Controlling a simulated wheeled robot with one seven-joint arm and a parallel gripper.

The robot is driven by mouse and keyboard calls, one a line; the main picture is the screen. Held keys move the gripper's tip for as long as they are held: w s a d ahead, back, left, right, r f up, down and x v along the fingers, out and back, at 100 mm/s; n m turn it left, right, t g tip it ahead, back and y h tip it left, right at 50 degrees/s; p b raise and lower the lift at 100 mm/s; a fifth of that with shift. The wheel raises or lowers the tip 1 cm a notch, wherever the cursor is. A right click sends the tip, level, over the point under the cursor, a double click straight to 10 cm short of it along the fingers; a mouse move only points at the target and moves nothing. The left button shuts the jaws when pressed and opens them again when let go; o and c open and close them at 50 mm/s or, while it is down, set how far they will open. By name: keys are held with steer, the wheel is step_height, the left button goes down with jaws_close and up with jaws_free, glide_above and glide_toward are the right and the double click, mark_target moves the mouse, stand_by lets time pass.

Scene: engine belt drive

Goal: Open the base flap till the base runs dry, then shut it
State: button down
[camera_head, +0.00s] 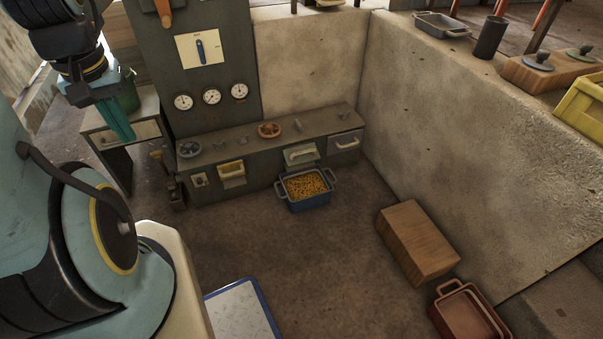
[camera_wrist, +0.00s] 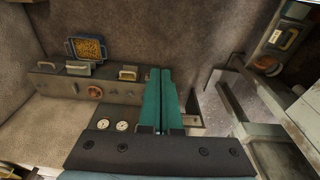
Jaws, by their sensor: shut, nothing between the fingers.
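My gripper (camera_head: 122,136) has teal fingers, shut and empty, at the upper left, well apart from the flaps. In the wrist view its fingers (camera_wrist: 160,72) lie side by side. A long dark base (camera_head: 260,142) runs along the wall under a gauge panel. Its front has a pale flap or handle (camera_head: 300,154), a yellow one (camera_head: 232,170) and a grey one (camera_head: 345,141). No label says which is the base flap. A blue two-handled tray (camera_head: 309,203) holding yellow grains (camera_head: 305,185) stands on the floor below the pale one. No falling grains are visible.
A red handwheel (camera_head: 269,130) and grey handwheel (camera_head: 189,149) sit on the base top. A small cabinet (camera_head: 120,134) stands left. A wooden block (camera_head: 417,242) and reddish tray (camera_head: 468,312) lie right, beside a concrete wall (camera_head: 480,150). The middle floor is clear.

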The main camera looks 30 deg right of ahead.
steer(key=shift+f, duration=0.1)
steer(key=w+f+b, duration=0.3)
steer(key=f+b, duration=0.3)
steer(key=f, duration=0.4)
steer(key=w+f+b, duration=0.3)
steer(key=f+b, duration=0.4)
steer(key=f, duration=0.2)
steer(key=w+d+f+b, duration=0.1)
steer(key=w+f+b, duration=0.2)
steer(key=f+b, duration=0.4)
step_height(320, 180, down, 4)
steer(key=shift+r, duration=0.2)
steer(key=shift+d+r, duration=0.1)
step_height(320, 180, up, 6)
steer(key=p, duration=0.5)
steer(key=shift+p, duration=0.3)
